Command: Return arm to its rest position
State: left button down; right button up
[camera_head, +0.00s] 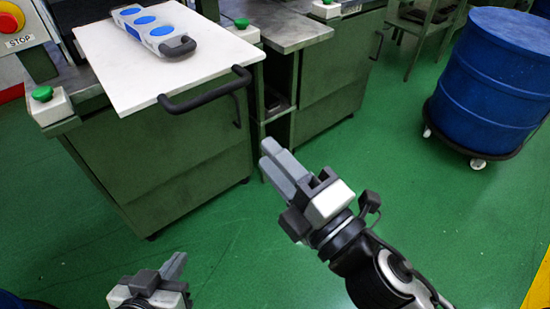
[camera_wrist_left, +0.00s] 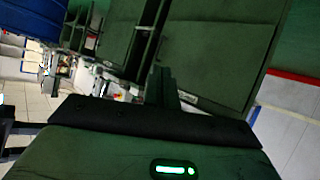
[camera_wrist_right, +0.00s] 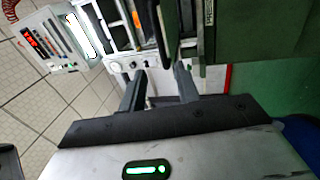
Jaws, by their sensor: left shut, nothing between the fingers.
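My left gripper (camera_head: 178,262) is low at the bottom left of the head view, with its fingers together and nothing held. In the left wrist view its closed fingers (camera_wrist_left: 163,82) are dark against the green cabinet. My right gripper (camera_head: 274,163) is raised over the green floor in the middle of the head view, pointing up and left towards the workbench. In the right wrist view its two fingers (camera_wrist_right: 158,84) stand apart with nothing between them. Both grippers are clear of the bench.
A green workbench (camera_head: 180,150) with a white board (camera_head: 130,75) and black handle (camera_head: 205,95) stands ahead. A blue and white mould (camera_head: 150,30) lies on the board. A blue barrel (camera_head: 490,85) on a wheeled dolly is at right. Green floor (camera_head: 400,190) is free between.

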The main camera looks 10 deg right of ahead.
pick_arm(q)
jog(key=shift+w+r, duration=0.1)
jog(key=shift+w, duration=0.05)
